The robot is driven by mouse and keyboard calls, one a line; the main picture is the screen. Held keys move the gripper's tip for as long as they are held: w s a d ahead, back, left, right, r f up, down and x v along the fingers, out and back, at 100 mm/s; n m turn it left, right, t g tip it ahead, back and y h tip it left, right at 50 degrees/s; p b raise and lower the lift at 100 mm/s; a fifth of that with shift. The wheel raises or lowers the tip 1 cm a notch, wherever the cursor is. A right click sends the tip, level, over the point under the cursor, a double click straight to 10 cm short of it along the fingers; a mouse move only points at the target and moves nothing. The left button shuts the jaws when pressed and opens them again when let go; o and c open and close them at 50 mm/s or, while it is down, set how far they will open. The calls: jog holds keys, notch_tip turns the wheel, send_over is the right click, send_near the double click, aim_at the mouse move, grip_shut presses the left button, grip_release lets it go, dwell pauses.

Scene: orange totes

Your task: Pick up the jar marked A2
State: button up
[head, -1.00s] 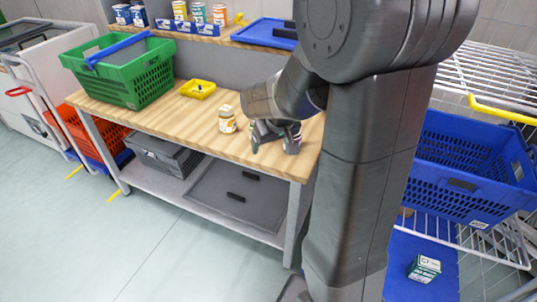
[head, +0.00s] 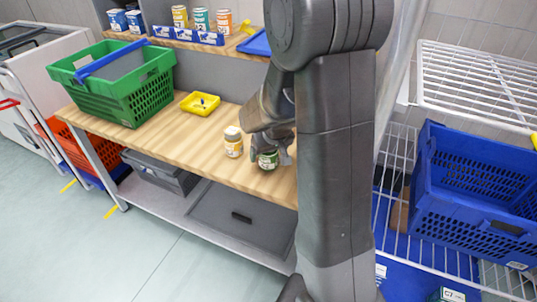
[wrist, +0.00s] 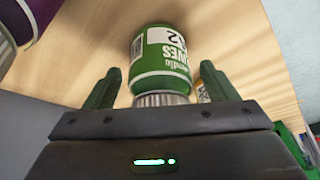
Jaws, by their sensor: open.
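A green jar (wrist: 165,55) with a white label and ribbed lid lies between the two fingers of my gripper (wrist: 160,88) in the wrist view. Its label is upside down there, and a "2" shows at the end of its mark. The fingers are open on either side, with a gap to the jar. In the head view the green jar (head: 268,160) stands on the wooden bench, and my gripper (head: 272,146) is right over it and partly hides it.
A yellow-labelled jar (head: 233,143) stands just left on the bench (head: 150,135). A yellow tray (head: 200,103) and green basket (head: 120,90) are further left. A purple object (wrist: 38,14) is at the wrist view's upper left. Several jars stand on the shelf behind.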

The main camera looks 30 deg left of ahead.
jog(key=c, duration=1.3)
jog(key=shift+r, duration=0.1)
